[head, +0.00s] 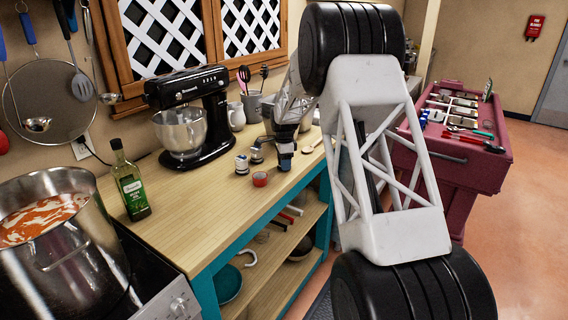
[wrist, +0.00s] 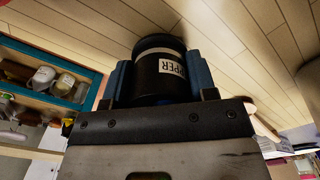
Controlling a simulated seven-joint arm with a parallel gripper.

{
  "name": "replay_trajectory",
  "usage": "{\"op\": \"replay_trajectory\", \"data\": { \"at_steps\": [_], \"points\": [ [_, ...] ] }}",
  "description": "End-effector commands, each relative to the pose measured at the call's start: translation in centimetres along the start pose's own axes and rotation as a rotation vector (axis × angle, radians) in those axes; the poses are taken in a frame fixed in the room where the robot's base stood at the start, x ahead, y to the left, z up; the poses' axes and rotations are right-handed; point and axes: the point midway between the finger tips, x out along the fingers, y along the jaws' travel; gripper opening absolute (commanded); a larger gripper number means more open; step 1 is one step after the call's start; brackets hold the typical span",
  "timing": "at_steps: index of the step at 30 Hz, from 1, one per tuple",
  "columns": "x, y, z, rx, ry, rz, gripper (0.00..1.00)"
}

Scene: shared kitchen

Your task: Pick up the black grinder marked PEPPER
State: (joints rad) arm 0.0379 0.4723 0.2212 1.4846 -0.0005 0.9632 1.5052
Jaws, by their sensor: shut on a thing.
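The black grinder (wrist: 150,88) shows in the wrist view with a white label on which "PPER" can be read. My gripper (wrist: 158,78) is shut on it, with one blue finger pad on each side. In the head view my gripper (head: 286,148) points down over the wooden counter, near its front edge. The grinder is mostly hidden between the fingers there. I cannot tell whether its base touches the counter.
A black stand mixer (head: 200,110), an oil bottle (head: 130,182) and a large pot (head: 62,245) stand further left. A wooden spoon (head: 311,146) lies to the right.

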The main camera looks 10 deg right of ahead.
Motion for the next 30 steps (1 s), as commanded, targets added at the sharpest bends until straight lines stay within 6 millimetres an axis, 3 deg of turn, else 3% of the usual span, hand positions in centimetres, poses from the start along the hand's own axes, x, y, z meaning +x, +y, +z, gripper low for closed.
{"op": "replay_trajectory", "data": {
  "at_steps": [9, 30],
  "points": [
    [-3.4, 0.0, 0.0, 0.000, 0.000, -0.003, 0.14],
    [-4.1, 9.5, 0.6, 0.000, 0.000, -0.001, 0.14]
  ]
}}
